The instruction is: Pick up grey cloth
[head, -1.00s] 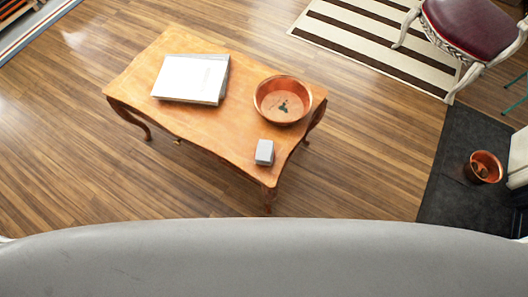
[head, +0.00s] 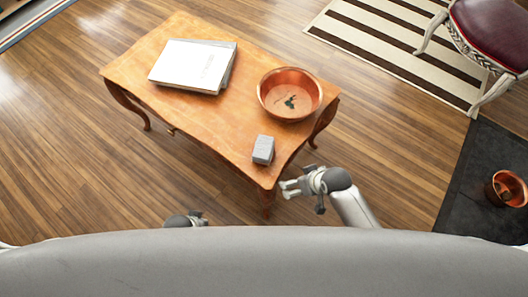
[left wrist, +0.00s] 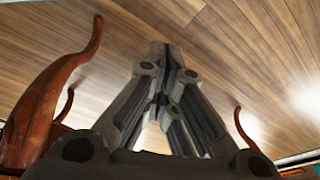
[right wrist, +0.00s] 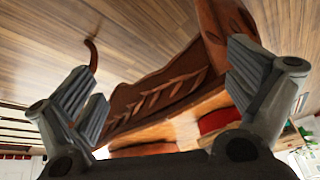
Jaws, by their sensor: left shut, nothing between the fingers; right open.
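The grey cloth (head: 263,150) shows in the head view as a small, block-shaped grey bundle. It lies near the front right corner of the wooden table (head: 190,115). My right gripper (head: 284,188) is open and empty, just off that corner, to the right and nearer to me than the cloth. In the right wrist view, my right gripper (right wrist: 163,62) has its fingers wide apart, with the table's carved side (right wrist: 155,95) beyond them; the cloth does not show. My left gripper (left wrist: 167,52) is shut and empty in the left wrist view. In the head view it is mostly hidden.
A copper bowl (head: 290,93) stands behind the cloth on the table, and a stack of white books (head: 192,65) lies at the back left. A red-seated chair (head: 490,30), a striped rug (head: 390,40) and another copper pot (head: 507,189) are at the right. Open wooden floor surrounds the table.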

